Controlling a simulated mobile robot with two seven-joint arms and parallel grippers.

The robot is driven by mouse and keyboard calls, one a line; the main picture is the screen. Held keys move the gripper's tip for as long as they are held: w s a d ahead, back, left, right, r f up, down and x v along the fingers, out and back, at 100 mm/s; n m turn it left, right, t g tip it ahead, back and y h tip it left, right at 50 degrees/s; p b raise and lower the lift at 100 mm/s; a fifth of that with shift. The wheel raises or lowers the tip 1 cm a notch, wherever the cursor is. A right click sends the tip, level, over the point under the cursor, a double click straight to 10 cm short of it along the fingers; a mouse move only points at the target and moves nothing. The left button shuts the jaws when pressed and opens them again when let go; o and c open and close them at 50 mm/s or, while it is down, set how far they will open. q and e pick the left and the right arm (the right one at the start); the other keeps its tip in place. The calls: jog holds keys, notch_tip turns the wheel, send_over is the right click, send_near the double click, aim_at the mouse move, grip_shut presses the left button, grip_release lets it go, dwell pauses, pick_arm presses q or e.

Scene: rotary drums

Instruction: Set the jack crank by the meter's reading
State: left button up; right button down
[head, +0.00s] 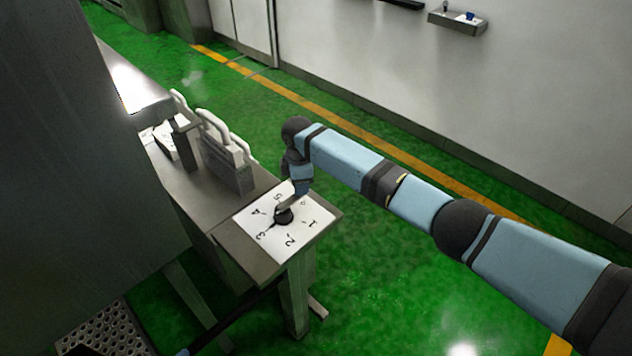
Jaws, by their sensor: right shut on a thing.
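The jack crank (284,217) shows as a dark round hub on a white plate (262,236) at the end of the grey bench. My right gripper (286,207) reaches down over the plate and is shut on the crank. The gripper and wrist hide much of the crank, so its exact pointing direction cannot be told. A white panel (164,133), partly behind a dark post, may be the meter; no reading is legible. My left gripper is not in view.
White-handled grey blocks (228,165) stand on the bench (195,204) behind the plate. A large grey cabinet (60,150) fills the left. A small wall shelf (458,22) is at upper right. The green floor (400,270) right of the bench is clear.

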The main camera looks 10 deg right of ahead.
jog(key=shift+d, duration=0.1)
dwell(0.4)
jog(key=c, duration=0.9)
grip_release()
jog(key=shift+o, duration=0.2)
notch_tip(320, 180, up, 14)
jog(key=b, duration=0.1)
